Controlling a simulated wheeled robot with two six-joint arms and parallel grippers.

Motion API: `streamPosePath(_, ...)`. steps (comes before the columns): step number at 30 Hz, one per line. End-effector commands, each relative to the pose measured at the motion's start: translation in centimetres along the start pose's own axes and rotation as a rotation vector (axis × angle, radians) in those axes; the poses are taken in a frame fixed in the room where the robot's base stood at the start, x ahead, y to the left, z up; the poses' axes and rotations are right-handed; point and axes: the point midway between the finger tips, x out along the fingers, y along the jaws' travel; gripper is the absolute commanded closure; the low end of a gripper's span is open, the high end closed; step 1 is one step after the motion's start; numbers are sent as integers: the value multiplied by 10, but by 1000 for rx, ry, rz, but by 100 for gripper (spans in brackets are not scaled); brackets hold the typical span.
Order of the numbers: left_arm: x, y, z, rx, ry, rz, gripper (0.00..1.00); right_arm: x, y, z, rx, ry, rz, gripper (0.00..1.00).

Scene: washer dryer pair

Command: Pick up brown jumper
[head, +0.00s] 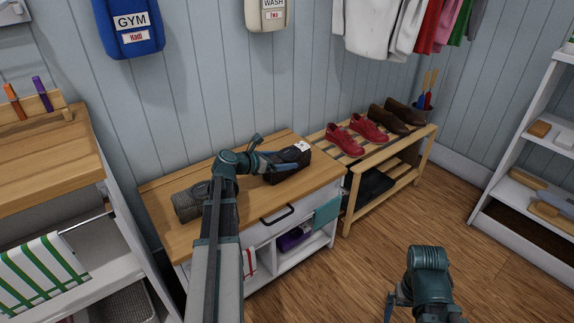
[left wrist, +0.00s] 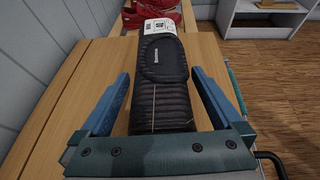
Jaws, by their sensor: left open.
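A dark brown folded garment (head: 292,160) with a white tag lies on the wooden cabinet top. It is the thing that best fits the brown jumper, though it looks quilted. In the left wrist view the garment (left wrist: 160,95) runs lengthwise between the fingers, its tag at the far end. My left gripper (head: 268,155) is open at the garment's near left end, one finger on each side, not closed on it. Whether the fingers touch the wood is unclear. My right gripper (head: 392,300) hangs low over the floor at lower right, its jaws mostly hidden.
A grey rolled item (head: 190,202) lies on the cabinet top (head: 165,237) left of my left arm. A slatted shoe bench (head: 352,172) with red and brown shoes adjoins on the right. The blue-grey wall stands close behind. Floor (head: 375,235) is clear before the bench.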

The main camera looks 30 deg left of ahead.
Motion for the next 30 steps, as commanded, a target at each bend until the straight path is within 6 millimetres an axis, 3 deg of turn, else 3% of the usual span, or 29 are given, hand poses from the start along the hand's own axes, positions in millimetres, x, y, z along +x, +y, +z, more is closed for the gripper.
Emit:
streamPosePath(3,-1,0,0,0,0,0,4,-1,0,0,0,0,0,0)
streamPosePath(19,-1,0,0,0,0,0,99,-1,0,0,0,0,0,0)
streamPosePath(30,-1,0,2,-1,-1,0,100,-2,0,0,0,0,0,0)
